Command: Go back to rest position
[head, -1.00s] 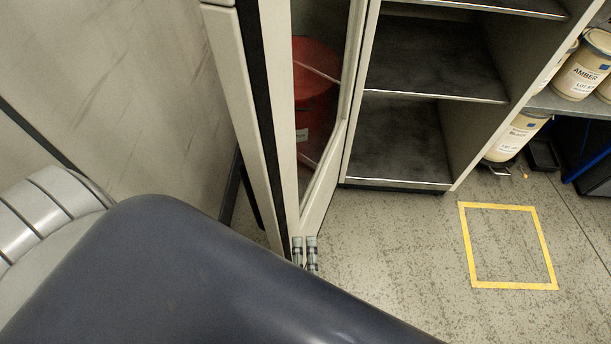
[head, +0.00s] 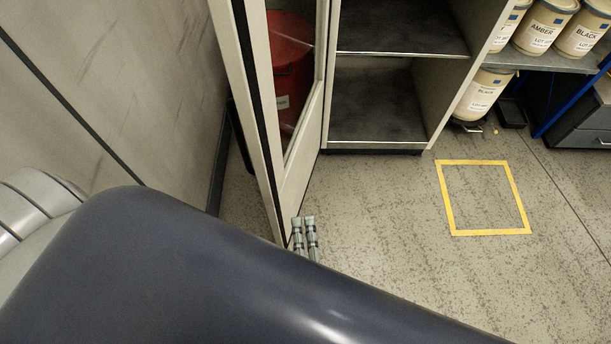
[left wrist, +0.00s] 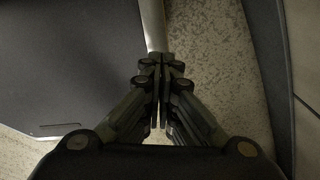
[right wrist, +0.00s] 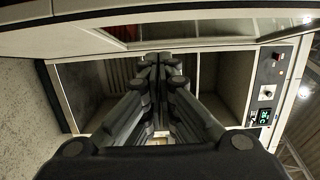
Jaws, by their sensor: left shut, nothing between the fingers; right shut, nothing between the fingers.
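My right gripper (head: 304,222) shows in the head view as two small pale fingertips close together, in front of the lower end of the open cabinet door (head: 296,190). It also shows in the right wrist view (right wrist: 158,62), shut and empty, facing a cabinet with open compartments. My left gripper (left wrist: 162,66) is shut and empty in the left wrist view, above the speckled floor; I cannot see it in the head view. My own dark arm link covers the lower left of the head view.
A red drum (head: 291,65) shows behind the door's window. The cabinet shelves (head: 375,100) are empty. Cream tubs (head: 544,25) stand on a rack at the right. A yellow square (head: 447,205) marks clear floor. A control panel (right wrist: 266,92) shows in the right wrist view.

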